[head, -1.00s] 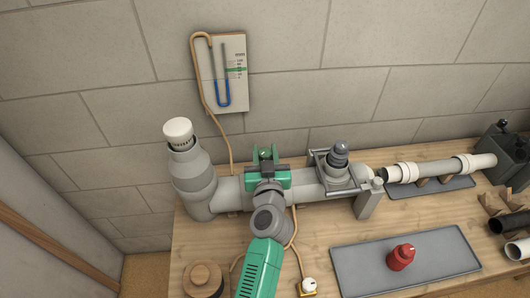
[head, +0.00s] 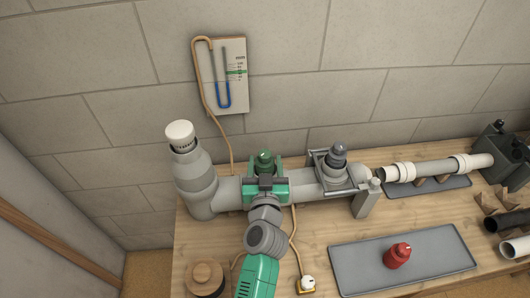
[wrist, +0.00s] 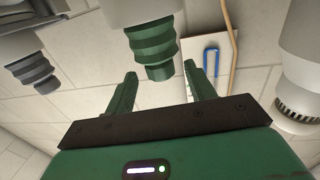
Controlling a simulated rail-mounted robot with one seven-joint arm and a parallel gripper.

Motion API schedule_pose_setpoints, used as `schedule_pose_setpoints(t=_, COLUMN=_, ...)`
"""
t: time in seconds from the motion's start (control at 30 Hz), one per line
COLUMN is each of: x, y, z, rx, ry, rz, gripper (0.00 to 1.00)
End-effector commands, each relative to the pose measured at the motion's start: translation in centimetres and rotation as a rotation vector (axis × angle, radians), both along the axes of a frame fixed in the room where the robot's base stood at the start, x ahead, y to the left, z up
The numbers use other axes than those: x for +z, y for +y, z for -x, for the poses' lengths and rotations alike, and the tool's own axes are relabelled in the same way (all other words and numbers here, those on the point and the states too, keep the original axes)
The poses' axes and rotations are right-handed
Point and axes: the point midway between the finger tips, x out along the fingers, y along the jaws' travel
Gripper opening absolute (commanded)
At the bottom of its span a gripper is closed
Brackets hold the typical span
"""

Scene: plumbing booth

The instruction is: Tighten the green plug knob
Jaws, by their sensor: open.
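In the wrist view the ribbed green knob (wrist: 152,45) hangs from the top of the picture, as that view is turned over. My gripper (wrist: 161,80) is open and empty. Its two green fingers are spread apart, with the knob's end near the gap between their tips. I see no contact. In the head view my gripper (head: 265,184) is on the near side of the knob; its fingers are mostly hidden there.
A grey plug (head: 338,155) stands right of the knob on a clamped fitting. A white-capped vertical pipe (head: 181,140) rises at left. A gauge board (head: 222,75) with a hose hangs on the wall. A red knob (head: 397,255) sits on a grey mat (head: 350,268).

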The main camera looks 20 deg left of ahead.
Motion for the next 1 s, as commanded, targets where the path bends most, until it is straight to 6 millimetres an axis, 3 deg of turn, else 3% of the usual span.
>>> schedule_pose_setpoints(t=0.1, x=0.2, y=-0.9, z=2.2, rx=-0.001, ry=0.0, rz=0.002, gripper=0.55)
schedule_pose_setpoints(t=0.3, x=0.1, y=-1.6, z=4.0, rx=0.0, ry=0.0, rz=0.001, gripper=0.55)
schedule_pose_setpoints(t=0.83, x=0.0, y=-1.6, z=4.1, rx=0.0, ry=0.0, rz=0.0, gripper=0.55)
schedule_pose_setpoints(t=0.87, x=0.9, y=-1.8, z=4.0, rx=-0.001, ry=-0.011, rz=-0.001, gripper=0.55)
schedule_pose_setpoints(t=0.93, x=4.5, y=-2.4, z=3.7, rx=-0.005, ry=-0.056, rz=-0.006, gripper=0.55)
schedule_pose_setpoints(t=1.0, x=10.1, y=-3.5, z=3.7, rx=-0.016, ry=-0.121, rz=-0.01, gripper=0.55)
